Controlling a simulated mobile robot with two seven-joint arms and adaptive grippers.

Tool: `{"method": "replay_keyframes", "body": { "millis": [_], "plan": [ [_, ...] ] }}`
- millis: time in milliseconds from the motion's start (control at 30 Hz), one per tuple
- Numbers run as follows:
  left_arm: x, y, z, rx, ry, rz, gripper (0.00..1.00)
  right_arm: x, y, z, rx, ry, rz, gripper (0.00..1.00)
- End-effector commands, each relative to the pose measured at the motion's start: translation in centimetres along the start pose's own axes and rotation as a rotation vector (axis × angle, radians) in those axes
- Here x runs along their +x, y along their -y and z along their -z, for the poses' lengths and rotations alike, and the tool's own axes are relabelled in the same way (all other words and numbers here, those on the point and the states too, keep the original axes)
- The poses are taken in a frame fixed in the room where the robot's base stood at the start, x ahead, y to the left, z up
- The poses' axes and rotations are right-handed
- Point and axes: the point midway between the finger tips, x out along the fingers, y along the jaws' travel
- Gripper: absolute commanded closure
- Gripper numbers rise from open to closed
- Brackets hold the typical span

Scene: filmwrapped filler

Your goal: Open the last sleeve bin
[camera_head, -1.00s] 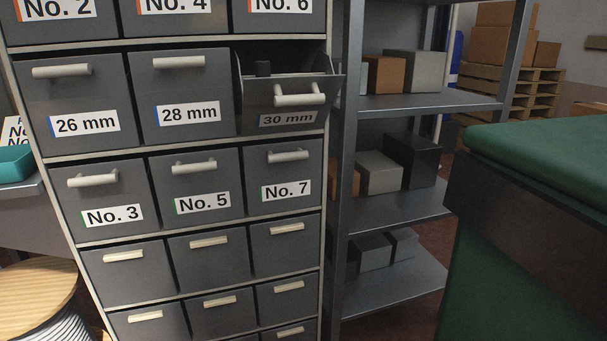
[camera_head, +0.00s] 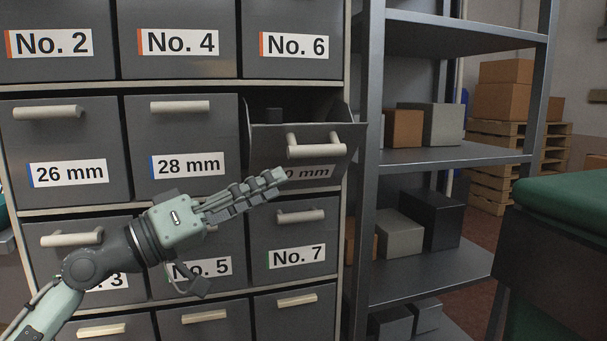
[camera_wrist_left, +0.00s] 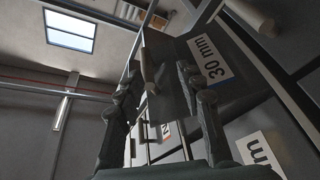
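The 30 mm bin (camera_head: 265,150) is at the right end of the sleeve row in the grey cabinet. My left gripper (camera_head: 238,240) is open and empty, in front of the cabinet; one finger covers part of the 30 mm label. In the left wrist view the fingers (camera_wrist_left: 158,100) are spread, with the handle (camera_wrist_left: 148,68) beyond and between them, apparently untouched. My right gripper is out of view.
The 26 mm bin (camera_head: 66,150) and 28 mm bin (camera_head: 184,140) are shut. Numbered bins sit above and below, including No. 7 (camera_head: 292,230).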

Motion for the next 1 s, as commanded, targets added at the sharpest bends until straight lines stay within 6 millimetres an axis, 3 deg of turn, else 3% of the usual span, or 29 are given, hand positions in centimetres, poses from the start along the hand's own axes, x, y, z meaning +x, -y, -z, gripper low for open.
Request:
{"method": "replay_keyframes", "body": {
  "millis": [100, 333, 600, 1000],
  "plan": [
    [0.4, -2.1, 1.5, -0.028, -0.018, -0.053, 0.62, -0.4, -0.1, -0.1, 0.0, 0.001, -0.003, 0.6],
    [3.1, -2.8, 2.0, -0.037, -0.021, -0.061, 0.62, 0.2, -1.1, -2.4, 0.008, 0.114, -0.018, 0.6],
    [7.0, -2.8, 2.0, -0.037, -0.022, -0.059, 0.62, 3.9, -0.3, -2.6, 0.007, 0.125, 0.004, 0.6],
    [8.0, -2.6, 1.8, -0.034, -0.02, -0.057, 0.62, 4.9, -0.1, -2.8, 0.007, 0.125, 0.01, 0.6]
  ]
}}
